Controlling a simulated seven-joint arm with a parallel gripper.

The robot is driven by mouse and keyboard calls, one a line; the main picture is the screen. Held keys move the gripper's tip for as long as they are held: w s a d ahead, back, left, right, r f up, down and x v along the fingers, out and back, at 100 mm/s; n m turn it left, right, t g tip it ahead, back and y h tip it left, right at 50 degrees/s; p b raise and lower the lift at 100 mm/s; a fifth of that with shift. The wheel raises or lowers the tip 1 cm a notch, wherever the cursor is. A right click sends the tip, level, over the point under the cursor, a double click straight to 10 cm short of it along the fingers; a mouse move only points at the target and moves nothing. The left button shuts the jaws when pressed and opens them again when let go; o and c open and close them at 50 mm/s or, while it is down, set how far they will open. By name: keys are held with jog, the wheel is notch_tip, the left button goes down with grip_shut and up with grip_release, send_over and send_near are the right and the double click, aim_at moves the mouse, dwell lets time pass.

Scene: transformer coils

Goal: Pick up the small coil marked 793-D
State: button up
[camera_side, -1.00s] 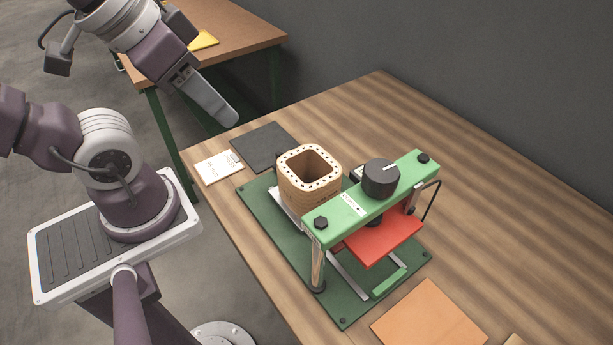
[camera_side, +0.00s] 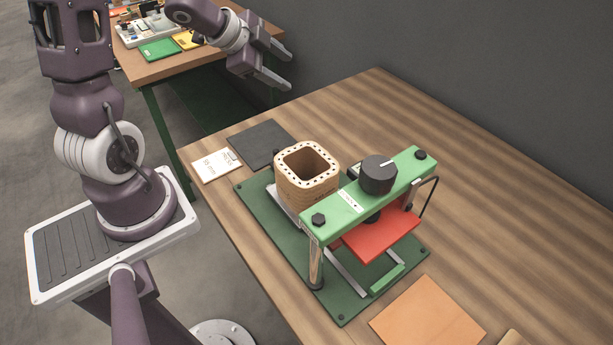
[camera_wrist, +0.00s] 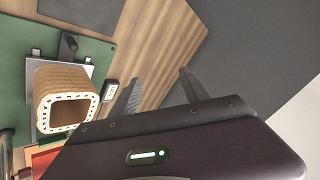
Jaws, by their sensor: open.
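A tan, square-sided coil (camera_side: 308,195) with a dotted pale rim and a hollow middle stands upright at the far end of the green press base. It also shows in the wrist view (camera_wrist: 66,84), at the left. No 793-D marking is readable on it, and no other coil can be made out clearly. My gripper (camera_side: 284,69) is open and empty, high up beyond the coil near the dark wall. In the wrist view my gripper's fingers (camera_wrist: 159,76) stand apart with only wood table and wall behind them.
A green press bridge (camera_side: 365,198) with a black knob spans a red plate (camera_side: 378,238) beside the coil. A dark mat (camera_side: 262,145), a white card (camera_side: 216,165) and an orange sheet (camera_side: 428,315) lie around the base. A back table (camera_side: 200,70) holds trays. The wood table's right side is clear.

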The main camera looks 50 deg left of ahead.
jog(key=s+d+f+m+g+h, duration=0.1)
jog(key=s+d+f+m+h, duration=0.1)
jog(key=s+f+h, duration=0.3)
jog(key=m+g+h, duration=0.2)
jog(key=g+h, duration=0.1)
jog(key=h, duration=0.5)
send_near(294, 178)
jog(key=x, duration=0.9)
jog(key=shift+d, duration=0.1)
jog(key=shift+w+d+f, duration=0.15)
jog(key=shift+d+f, duration=0.05)
jog(key=shift+d, duration=0.15)
grip_shut()
